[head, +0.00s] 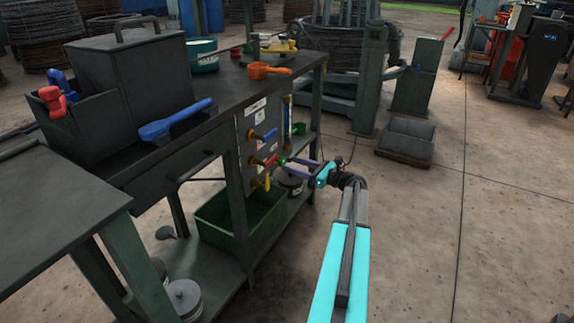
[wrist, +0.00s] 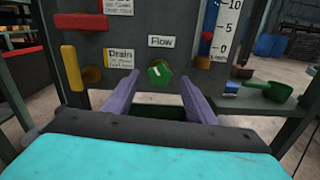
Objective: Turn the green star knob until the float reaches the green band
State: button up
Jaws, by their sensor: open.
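The green star knob (wrist: 159,74) sits on the dark panel under the "Flow" label, with a white mark on its face. It also shows small in the head view (head: 283,160). My gripper (wrist: 161,80) is open, with its purple fingers apart to the left and right of the knob. I cannot tell how far the fingertips are from the panel. In the head view my gripper (head: 288,166) reaches the panel from the right. A scale (wrist: 228,28) marked 0, 5 and 10 stands right of the knob, cut off at the top.
A yellow handle (wrist: 72,67) by the "Drain" label and a red handle (wrist: 83,24) stick out left of the knob. A green scoop (wrist: 268,91) lies on the shelf at right. A green bin (head: 240,225) stands below the panel. Open floor lies to the right.

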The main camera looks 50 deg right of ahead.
aim_at(284, 161)
jog(key=shift+x, duration=1.75)
jog(key=c, duration=1)
jog(key=shift+c, duration=0.2)
